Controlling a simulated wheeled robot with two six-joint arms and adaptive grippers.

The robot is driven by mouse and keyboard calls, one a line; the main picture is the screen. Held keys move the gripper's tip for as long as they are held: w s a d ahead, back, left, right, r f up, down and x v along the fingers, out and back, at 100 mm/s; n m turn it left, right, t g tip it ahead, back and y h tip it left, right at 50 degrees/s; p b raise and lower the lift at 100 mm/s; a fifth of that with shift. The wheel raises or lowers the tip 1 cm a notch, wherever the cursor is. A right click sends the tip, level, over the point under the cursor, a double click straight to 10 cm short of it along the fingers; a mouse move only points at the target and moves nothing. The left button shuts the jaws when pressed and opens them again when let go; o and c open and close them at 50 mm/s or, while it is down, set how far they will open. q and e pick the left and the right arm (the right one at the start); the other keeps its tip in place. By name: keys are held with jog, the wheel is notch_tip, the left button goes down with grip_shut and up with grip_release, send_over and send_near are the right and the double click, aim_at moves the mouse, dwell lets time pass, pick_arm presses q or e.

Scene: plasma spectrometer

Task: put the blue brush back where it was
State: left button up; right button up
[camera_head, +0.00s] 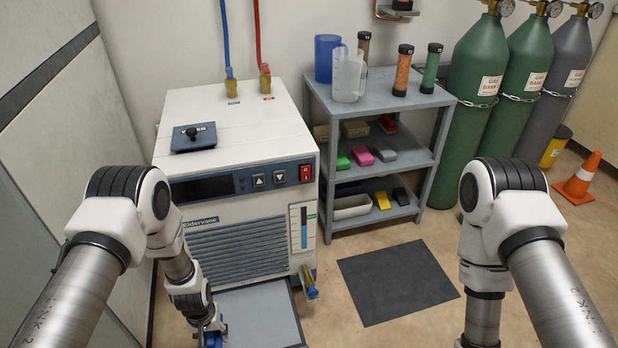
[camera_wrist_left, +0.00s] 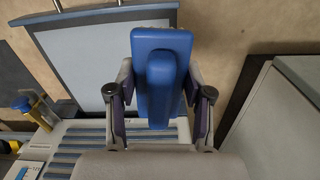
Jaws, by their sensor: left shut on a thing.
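The blue brush (camera_wrist_left: 161,85) shows in the left wrist view, with a broad blue block and a raised blue grip. My left gripper (camera_wrist_left: 159,95) is shut on its grip from both sides. The brush is in front of the chiller's slatted face, above the grey tray at its foot; whether it touches anything I cannot tell.
The white chiller (camera_head: 240,190) stands left, with a grey tray (camera_head: 258,315) at its foot. The grey shelf rack (camera_head: 400,160) holds several coloured brushes, a white bin (camera_head: 351,207) and jugs. A dark mat (camera_head: 398,282) lies on clear floor. Gas cylinders (camera_head: 487,90) stand right.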

pick_arm(q)
jog(key=w+d+r+m, duration=0.1)
jog(key=w+r, duration=0.2)
jog(key=r, duration=0.4)
jog(key=w+d+r, duration=0.2)
jog(key=w+r, duration=0.1)
jog(key=r, duration=0.5)
notch_tip(320, 180, up, 40)
jog(key=s+d+m+p, duration=0.1)
jog(key=s+d+p, duration=0.1)
jog(key=p, duration=3)
jog(key=shift+s, duration=0.45)
